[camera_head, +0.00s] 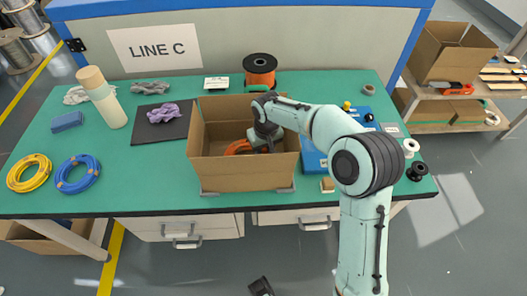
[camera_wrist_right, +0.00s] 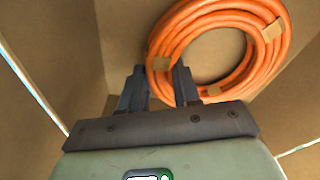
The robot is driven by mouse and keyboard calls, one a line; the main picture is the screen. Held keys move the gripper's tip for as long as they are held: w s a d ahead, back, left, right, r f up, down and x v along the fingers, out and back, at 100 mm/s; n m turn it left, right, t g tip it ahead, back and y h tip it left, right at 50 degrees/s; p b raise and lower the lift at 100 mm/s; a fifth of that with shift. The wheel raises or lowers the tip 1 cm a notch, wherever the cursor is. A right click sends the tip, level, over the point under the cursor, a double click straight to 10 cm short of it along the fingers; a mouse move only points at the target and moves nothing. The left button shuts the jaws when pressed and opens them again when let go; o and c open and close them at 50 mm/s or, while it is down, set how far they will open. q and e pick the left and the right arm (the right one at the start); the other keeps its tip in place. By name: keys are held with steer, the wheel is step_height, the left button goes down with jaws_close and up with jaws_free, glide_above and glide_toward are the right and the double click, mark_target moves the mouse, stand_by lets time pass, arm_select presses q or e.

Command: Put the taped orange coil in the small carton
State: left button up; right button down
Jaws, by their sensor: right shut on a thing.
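The orange coil (camera_wrist_right: 219,20) has several tan tape bands and shows large in the right wrist view. In the head view part of the coil (camera_head: 236,148) shows inside the open small carton (camera_head: 240,178) on the green bench; the front wall and my arm hide the rest. My right gripper (camera_wrist_right: 160,72) is shut on the near left part of the coil's ring. In the head view this gripper (camera_head: 263,143) reaches down inside the carton. Whether the coil touches the floor, I cannot tell. A dark part at the bottom edge may be my left gripper (camera_head: 261,287); its jaws are unclear.
Yellow (camera_head: 29,173) and blue (camera_head: 78,174) coils lie at left. A beige cylinder (camera_head: 102,97) and a dark mat (camera_head: 157,124) with a purple cloth stand left of the carton. An orange spool (camera_head: 260,70) is behind it. A blue case (camera_head: 314,162) lies right, beneath my arm.

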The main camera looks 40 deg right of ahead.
steer(key=shift+f, duration=0.3)
steer(key=shift+f, duration=0.15)
steer(key=c, duration=0.8)
jaws_free()
step_height(320, 180, up, 12)
steer(key=s+p, duration=0.1)
steer(key=p, duration=0.1)
steer(key=shift+s+a, duration=0.15)
steer(key=shift+s, duration=0.1)
steer(key=shift+r, duration=0.2)
